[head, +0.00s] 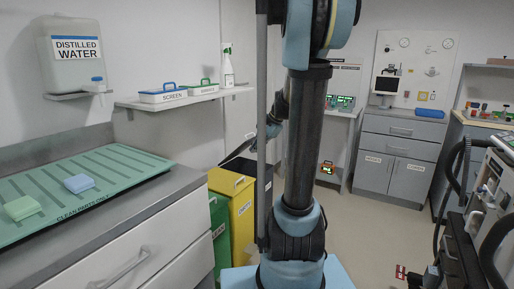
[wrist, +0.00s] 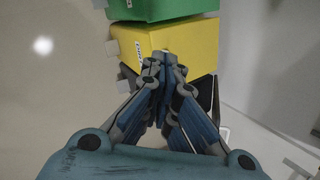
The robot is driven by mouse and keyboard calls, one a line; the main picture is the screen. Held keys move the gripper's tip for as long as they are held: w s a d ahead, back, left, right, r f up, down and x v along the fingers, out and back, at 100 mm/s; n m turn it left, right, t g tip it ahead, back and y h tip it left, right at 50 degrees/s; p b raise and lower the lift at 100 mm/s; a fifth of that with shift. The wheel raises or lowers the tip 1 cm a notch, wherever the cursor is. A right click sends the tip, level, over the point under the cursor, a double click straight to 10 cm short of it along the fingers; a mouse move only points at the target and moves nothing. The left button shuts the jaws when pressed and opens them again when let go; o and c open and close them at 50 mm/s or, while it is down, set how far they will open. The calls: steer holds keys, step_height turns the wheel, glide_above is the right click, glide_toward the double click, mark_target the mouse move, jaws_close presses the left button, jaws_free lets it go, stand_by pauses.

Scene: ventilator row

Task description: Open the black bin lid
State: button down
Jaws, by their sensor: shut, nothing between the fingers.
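The black bin (wrist: 207,92) shows in the wrist view beside the yellow bin, mostly hidden behind my fingers. In the head view a tilted, pale-edged panel (head: 238,150) stands up behind the yellow bin; it looks like a raised lid, but I cannot tell for sure that it is the black bin's. My gripper (wrist: 164,60) is shut and empty, its fingertips over the yellow bin's edge near the black bin in the wrist view. In the head view my gripper (head: 272,122) is small, near the panel's upper right end, partly hidden by my arm.
A yellow bin (head: 240,212) and a green bin (head: 218,226) stand in line beside the counter (head: 160,212). They also show in the wrist view, yellow (wrist: 178,42) and green (wrist: 165,8). A shelf (head: 190,97) is above.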

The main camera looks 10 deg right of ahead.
steer(key=w+d+f+m+t+y, duration=0.1)
steer(key=w+d+f+m, duration=0.2)
steer(key=w, duration=0.7)
steer(key=w+d+m+t+y, duration=0.15)
steer(key=w+d+m, duration=0.25)
steer(key=w, duration=0.5)
steer(key=w+d+f+m+t+y, duration=0.2)
steer(key=w+d+f+m, duration=0.6)
steer(key=w, duration=0.5)
steer(key=w+a+f+n, duration=0.1)
steer(key=w+a+f, duration=0.1)
steer(key=w+a, duration=0.5)
steer(key=shift+w+a+f, duration=0.3)
steer(key=shift+w+a, duration=0.05)
steer(key=shift+a, duration=0.05)
